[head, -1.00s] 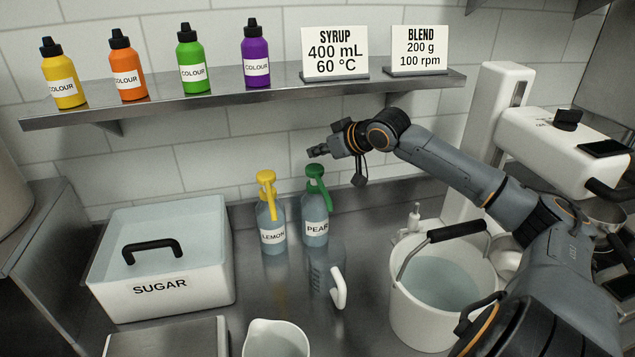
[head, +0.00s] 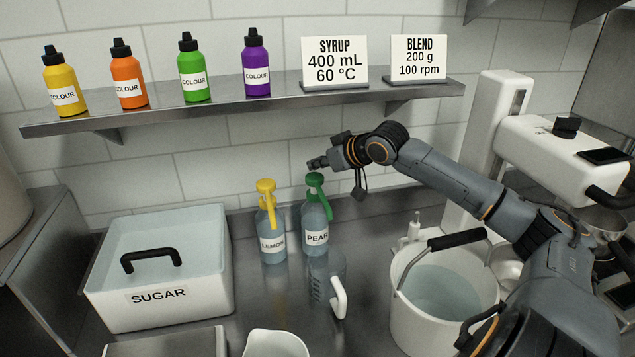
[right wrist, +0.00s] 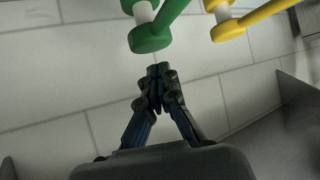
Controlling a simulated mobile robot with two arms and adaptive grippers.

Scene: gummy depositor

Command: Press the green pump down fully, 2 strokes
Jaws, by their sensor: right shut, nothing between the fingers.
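The green pump (head: 315,181) tops the blue-grey PEAR bottle (head: 314,230), which stands upright on the steel counter. The pump head is raised on a white stem, which shows in the right wrist view (right wrist: 142,12). My right gripper (head: 315,163) is shut and empty, with its fingertips just above the green pump head in the head view. In the right wrist view the shut fingertips (right wrist: 158,72) appear near the green pump head (right wrist: 150,38), with a small gap in the picture. Whether they touch is unclear. My left gripper is not in view.
The LEMON bottle with a yellow pump (head: 266,187) stands close on the left. A clear jug (head: 325,280) stands in front of the PEAR bottle. A white bucket (head: 408,310) is at right, the SUGAR bin (head: 200,300) at left. A shelf (head: 210,108) runs above.

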